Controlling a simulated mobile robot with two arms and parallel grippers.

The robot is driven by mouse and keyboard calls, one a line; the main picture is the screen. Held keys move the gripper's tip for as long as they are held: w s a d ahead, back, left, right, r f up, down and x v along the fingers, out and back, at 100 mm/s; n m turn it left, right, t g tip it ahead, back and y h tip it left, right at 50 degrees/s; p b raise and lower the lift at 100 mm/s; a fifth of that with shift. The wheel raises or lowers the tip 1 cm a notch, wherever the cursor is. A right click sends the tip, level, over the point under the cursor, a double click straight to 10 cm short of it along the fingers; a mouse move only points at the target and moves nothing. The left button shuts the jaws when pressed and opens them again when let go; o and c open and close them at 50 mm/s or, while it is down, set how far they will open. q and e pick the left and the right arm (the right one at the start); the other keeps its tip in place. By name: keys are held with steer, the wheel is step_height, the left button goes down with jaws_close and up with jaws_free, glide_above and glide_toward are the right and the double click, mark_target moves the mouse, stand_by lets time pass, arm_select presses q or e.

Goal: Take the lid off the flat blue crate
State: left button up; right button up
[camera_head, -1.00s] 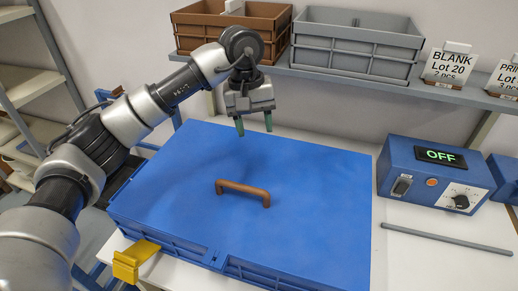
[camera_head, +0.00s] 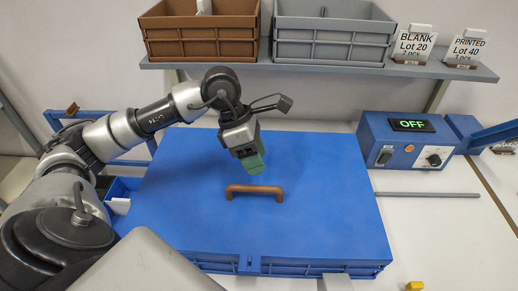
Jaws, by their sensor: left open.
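The flat blue crate (camera_head: 304,266) lies on the white table with its blue lid (camera_head: 320,225) on top. A brown bar handle (camera_head: 255,188) stands up from the middle of the lid. My left gripper (camera_head: 253,165) hangs just above and behind the handle, with its green fingers pointing down. Its jaws are open and I see nothing between them. One finger largely hides the other from this angle. My right gripper is not in view.
A blue control box (camera_head: 397,155) reading OFF stands to the right, with a grey rod (camera_head: 428,195) in front of it. A shelf (camera_head: 330,67) behind carries a brown crate (camera_head: 200,40), a grey crate (camera_head: 333,42) and two label signs. The table's right side is mostly clear.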

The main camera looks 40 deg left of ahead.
mark_target(270, 187)
arm_select(q)
steer(key=p+x, duration=0.1)
steer(key=x, duration=0.2)
steer(key=p+x, duration=0.1)
steer(key=x, duration=0.4)
steer(key=shift+d+f, duration=0.1)
steer(key=shift+f, duration=0.05)
steer(key=shift+d+f, duration=0.15)
steer(key=shift+f, duration=0.2)
steer(key=shift+d+f, duration=0.1)
steer(key=shift+f, duration=0.25)
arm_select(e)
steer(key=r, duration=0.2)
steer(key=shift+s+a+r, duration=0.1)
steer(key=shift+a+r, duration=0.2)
arm_select(q)
steer(key=shift+c, duration=0.5)
